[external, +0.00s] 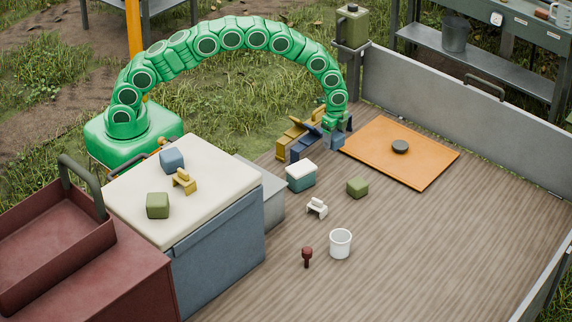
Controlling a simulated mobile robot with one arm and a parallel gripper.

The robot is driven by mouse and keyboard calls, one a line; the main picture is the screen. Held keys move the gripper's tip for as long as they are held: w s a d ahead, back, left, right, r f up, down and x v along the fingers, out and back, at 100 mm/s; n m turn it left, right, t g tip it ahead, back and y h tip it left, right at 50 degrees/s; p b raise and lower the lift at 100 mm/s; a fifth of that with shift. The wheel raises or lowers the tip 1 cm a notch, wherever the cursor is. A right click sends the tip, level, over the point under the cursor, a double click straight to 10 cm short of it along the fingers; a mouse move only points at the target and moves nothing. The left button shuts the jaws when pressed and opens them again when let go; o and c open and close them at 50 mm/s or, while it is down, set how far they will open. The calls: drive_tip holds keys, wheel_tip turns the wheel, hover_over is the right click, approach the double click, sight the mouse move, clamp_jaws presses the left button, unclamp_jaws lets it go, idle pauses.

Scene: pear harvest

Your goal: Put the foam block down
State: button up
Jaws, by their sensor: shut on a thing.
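My green arm arches over from the left, and my gripper (337,125) points down at the left corner of the orange mat. It is shut on a small blue-grey block (338,142), which looks like the foam block. The block is low, beside the mat's left corner; I cannot tell whether it touches the floor. The gripper's dark fingers partly hide it. A similar blue block (172,160) sits on the cream-topped cabinet.
The orange mat (425,165) carries a dark disc (400,147). Yellow and blue pieces (303,137) stand just left of my gripper. A teal box with white lid (301,176), green block (357,187) and white cup (340,243) stand on the planks. The right floor is clear.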

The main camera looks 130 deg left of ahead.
drive_tip(key=w+d+r+m, duration=0.4)
drive_tip(key=d+r, duration=0.8)
drive_tip(key=d, duration=0.4)
drive_tip(key=w+d+r+m, duration=0.4)
drive_tip(key=d+r, duration=0.8)
drive_tip(key=d, duration=0.3)
drive_tip(key=s+d+r+m, duration=0.3)
drive_tip(key=s+d+r, duration=0.25)
drive_tip(key=d, duration=0.35)
drive_tip(key=s+d+r+m, duration=0.3)
drive_tip(key=s+d+r, duration=0.25)
drive_tip(key=d, duration=0.45)
drive_tip(key=s+d+r+m, duration=0.3)
drive_tip(key=s+d+r, duration=0.2)
drive_tip(key=s+d, duration=0.3)
drive_tip(key=w+f, duration=0.2)
drive_tip(key=w, duration=0.2)
drive_tip(key=w+d+f, duration=0.1)
drive_tip(key=w+f, duration=0.2)
drive_tip(key=w, duration=0.2)
drive_tip(key=w+d+f, duration=0.1)
drive_tip(key=w+f, duration=0.2)
drive_tip(key=w, duration=0.1)
drive_tip(key=shift+w+d+f, duration=0.15)
drive_tip(key=shift+w+f, duration=0.05)
drive_tip(key=shift+w+d+f, duration=0.1)
drive_tip(key=shift+w+f, duration=0.65)
drive_tip(key=shift+f, duration=1.7)
